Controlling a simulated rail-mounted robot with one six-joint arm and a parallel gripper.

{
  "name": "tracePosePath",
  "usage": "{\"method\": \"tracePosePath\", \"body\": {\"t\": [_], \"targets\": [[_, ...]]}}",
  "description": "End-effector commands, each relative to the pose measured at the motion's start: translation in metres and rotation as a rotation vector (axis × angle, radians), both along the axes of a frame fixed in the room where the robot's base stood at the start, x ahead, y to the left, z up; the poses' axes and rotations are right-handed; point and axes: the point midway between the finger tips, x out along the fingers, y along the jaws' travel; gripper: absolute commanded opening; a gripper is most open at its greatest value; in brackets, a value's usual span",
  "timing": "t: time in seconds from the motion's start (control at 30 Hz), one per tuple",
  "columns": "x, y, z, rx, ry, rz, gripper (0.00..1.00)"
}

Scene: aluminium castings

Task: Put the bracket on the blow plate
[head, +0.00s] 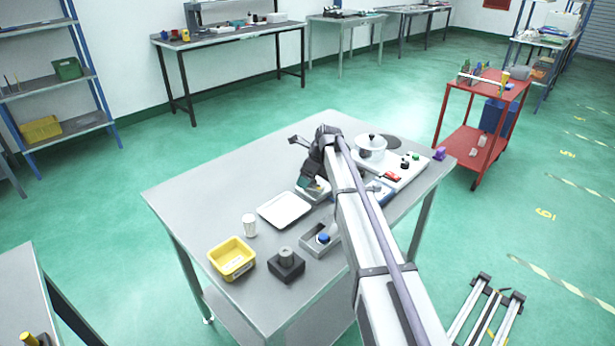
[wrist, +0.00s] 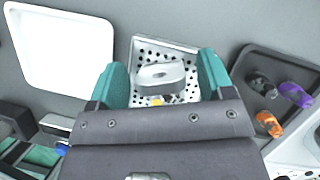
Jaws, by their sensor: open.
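A grey metal casting, which looks like the bracket (wrist: 162,75), lies on a perforated pale metal tray (wrist: 148,45) with raised walls in the wrist view. My gripper (wrist: 161,60) is open, with its teal fingers to either side of the bracket and a gap on both sides. A small yellow spot shows by the bracket's near edge. In the head view my gripper (head: 313,186) is low over the table, and my arm hides most of that spot. I cannot tell for sure which thing is the blow plate.
A flat white tray (head: 285,209) lies left of my gripper. A white cup (head: 250,225), a yellow bin (head: 232,259) and a black block (head: 286,267) stand nearer the front. A dark tray (wrist: 282,65) holds small coloured parts. The table's back left is clear.

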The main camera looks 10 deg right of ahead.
Motion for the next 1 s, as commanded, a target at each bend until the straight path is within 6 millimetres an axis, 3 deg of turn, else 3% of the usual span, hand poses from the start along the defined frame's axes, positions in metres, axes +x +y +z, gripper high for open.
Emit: {"method": "tracePosePath", "body": {"t": [0.4, 0.5, 0.7, 0.77, 0.83, 1.0], "targets": [[-0.020, -0.031, 0.102, 0.001, -0.001, -0.001, 0.74], [-0.023, -0.037, 0.111, 0.001, -0.001, -0.001, 0.74], [-0.033, -0.037, 0.108, -0.013, -0.008, 0.036, 0.74], [-0.056, -0.034, 0.107, -0.049, -0.028, 0.134, 0.74], [-0.101, -0.028, 0.104, -0.121, -0.069, 0.350, 0.74], [-0.253, -0.018, 0.098, -0.334, -0.177, 1.166, 0.74]]}}
